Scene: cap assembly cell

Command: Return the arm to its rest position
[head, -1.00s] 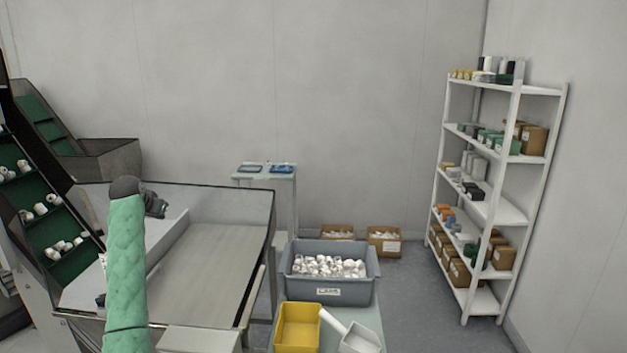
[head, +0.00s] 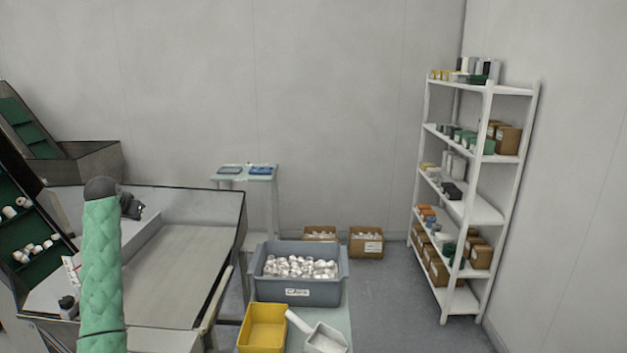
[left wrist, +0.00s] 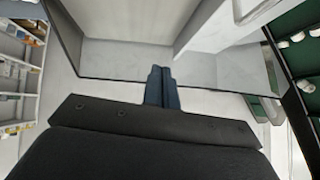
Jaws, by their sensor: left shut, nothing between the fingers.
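My left arm (head: 101,270), in a green quilted sleeve with a dark rounded end, stands upright at the lower left of the head view. A dark part (head: 131,206) shows just right of its top, probably my left gripper, but too small to read there. In the left wrist view my left gripper (left wrist: 158,78) has its two dark blue fingers together, with nothing between them. Pale machine panels lie beyond the fingertips. How far the fingers are from those panels I cannot tell. My right gripper is in neither view.
A wide grey tray (head: 180,283) lies beside my arm, with a green conveyor (head: 35,258) carrying white caps to its left. A grey bin (head: 297,292) of white caps, a yellow bin (head: 262,328) and a scoop (head: 326,340) stand right. Floor before the shelf (head: 462,309) is clear.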

